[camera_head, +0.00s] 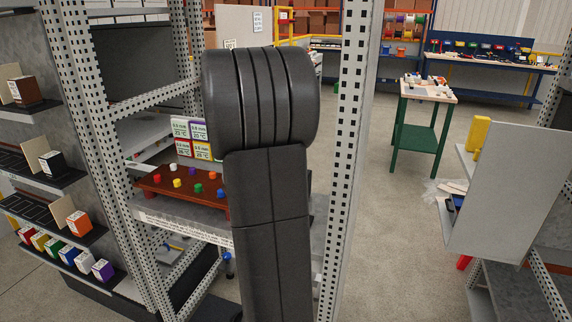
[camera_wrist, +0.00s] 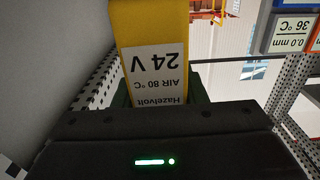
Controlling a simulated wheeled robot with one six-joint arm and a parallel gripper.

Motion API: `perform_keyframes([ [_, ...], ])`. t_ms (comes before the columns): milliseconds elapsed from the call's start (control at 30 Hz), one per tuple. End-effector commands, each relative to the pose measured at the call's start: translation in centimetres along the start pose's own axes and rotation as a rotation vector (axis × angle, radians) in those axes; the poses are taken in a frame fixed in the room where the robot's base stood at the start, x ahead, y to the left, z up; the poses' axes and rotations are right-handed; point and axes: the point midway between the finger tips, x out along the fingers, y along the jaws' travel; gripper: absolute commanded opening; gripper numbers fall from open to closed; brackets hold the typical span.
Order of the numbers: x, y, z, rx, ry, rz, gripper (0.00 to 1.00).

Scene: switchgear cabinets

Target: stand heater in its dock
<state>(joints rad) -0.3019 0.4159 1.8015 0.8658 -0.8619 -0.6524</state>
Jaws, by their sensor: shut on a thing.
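The heater (camera_wrist: 152,30) is a yellow block with a white label reading "Hazelvolt AIR 80 °C 24 V", upside down in the wrist view. My gripper (camera_wrist: 155,97) is shut on its lower part in that view, with dark green finger parts at both sides. The heater's far end runs out of the top of the picture. In the head view my dark arm stands in the middle and hides the gripper and the held heater. I cannot make out the dock in either view.
A brown board (camera_head: 178,190) with coloured knobs lies on a rack shelf, below display cards (camera_head: 192,137). Perforated posts (camera_head: 348,130) flank my arm. Shelves with small boxes (camera_head: 50,163) stand left. A grey cabinet (camera_head: 505,190) with a yellow block (camera_head: 481,133) stands right. Open floor lies between.

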Motion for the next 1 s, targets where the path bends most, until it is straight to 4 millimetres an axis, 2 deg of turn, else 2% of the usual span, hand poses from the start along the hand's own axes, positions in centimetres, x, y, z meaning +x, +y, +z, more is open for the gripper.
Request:
perform_keyframes([
  [567, -0.2, 0.5, 0.1, -0.001, 0.002, 0.0, 0.0],
  [1000, -0.2, 0.5, 2.7, -0.001, 0.002, -0.001, 0.0],
])
